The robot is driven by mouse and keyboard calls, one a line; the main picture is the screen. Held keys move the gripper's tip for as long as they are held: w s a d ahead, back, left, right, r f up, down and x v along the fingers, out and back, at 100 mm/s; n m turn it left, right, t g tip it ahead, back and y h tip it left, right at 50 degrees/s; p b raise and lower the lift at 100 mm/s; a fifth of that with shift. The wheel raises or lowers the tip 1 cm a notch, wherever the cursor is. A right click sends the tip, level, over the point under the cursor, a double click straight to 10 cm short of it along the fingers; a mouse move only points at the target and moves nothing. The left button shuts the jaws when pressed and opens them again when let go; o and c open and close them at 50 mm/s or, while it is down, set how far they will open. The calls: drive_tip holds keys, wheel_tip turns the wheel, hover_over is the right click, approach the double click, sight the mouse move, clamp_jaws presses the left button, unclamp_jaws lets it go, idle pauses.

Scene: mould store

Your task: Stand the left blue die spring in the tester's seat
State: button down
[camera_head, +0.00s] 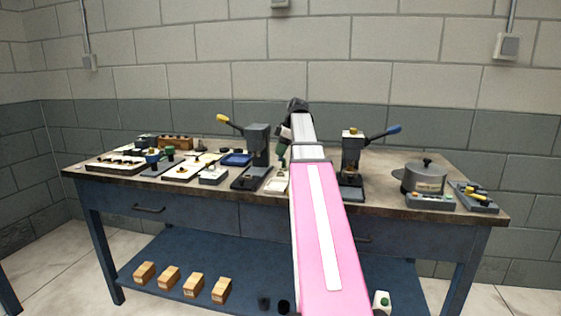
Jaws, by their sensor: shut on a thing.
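My gripper (281,156) hangs small and dark beyond the end of my pink and white arm, above the bench between two lever presses. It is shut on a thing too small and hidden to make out. The left press (258,145) is dark grey with a yellow-knobbed lever and a flat base. The right press (352,154) has a blue-knobbed lever and a small yellow part on top. I cannot tell which is the tester, nor see its seat clearly. A small blue piece (152,156) stands among parts at the left; I cannot tell whether it is a spring.
A blue tray (236,159) and several small holders crowd the bench's left half. A round grey pot (425,178) and a holder with yellow pieces (474,195) stand at the right. Several wooden blocks (194,286) lie on the lower shelf. My arm hides the bench's middle.

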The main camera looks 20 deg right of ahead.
drive_tip(key=shift+r, duration=3.35)
